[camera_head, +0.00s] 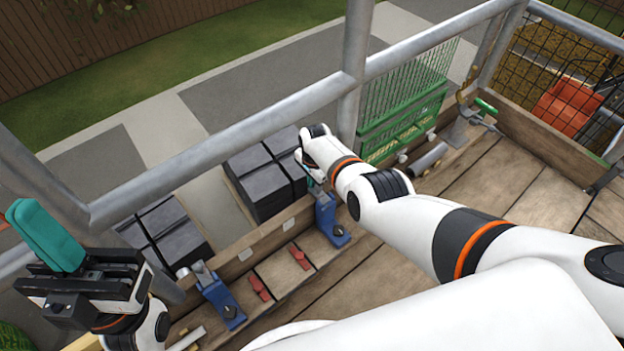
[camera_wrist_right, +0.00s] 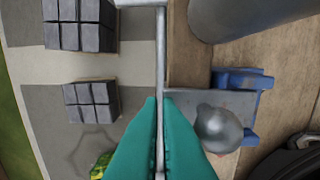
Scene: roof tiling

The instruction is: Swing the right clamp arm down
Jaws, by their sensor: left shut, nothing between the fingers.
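The right clamp (camera_head: 329,222) is a blue bracket at the toe board, below and just right of my right gripper (camera_head: 311,181). The gripper's teal fingers are largely hidden by its own wrist. In the right wrist view the right gripper's fingers (camera_wrist_right: 161,100) are close together, with a thin grey bar (camera_wrist_right: 160,55) along the narrow gap; I cannot tell whether they grip it. The clamp's blue base (camera_wrist_right: 246,80) and grey round part (camera_wrist_right: 219,129) lie right of the fingers. My left gripper (camera_head: 42,235) is shut and empty at far left.
The left clamp (camera_head: 219,296) stands at the board, with red pieces (camera_head: 259,287) (camera_head: 300,257) between the clamps. Dark tile stacks (camera_head: 265,180) lie beyond the board. A grey guard rail (camera_head: 225,150) crosses above. A green crate (camera_head: 402,125) stands behind my right arm.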

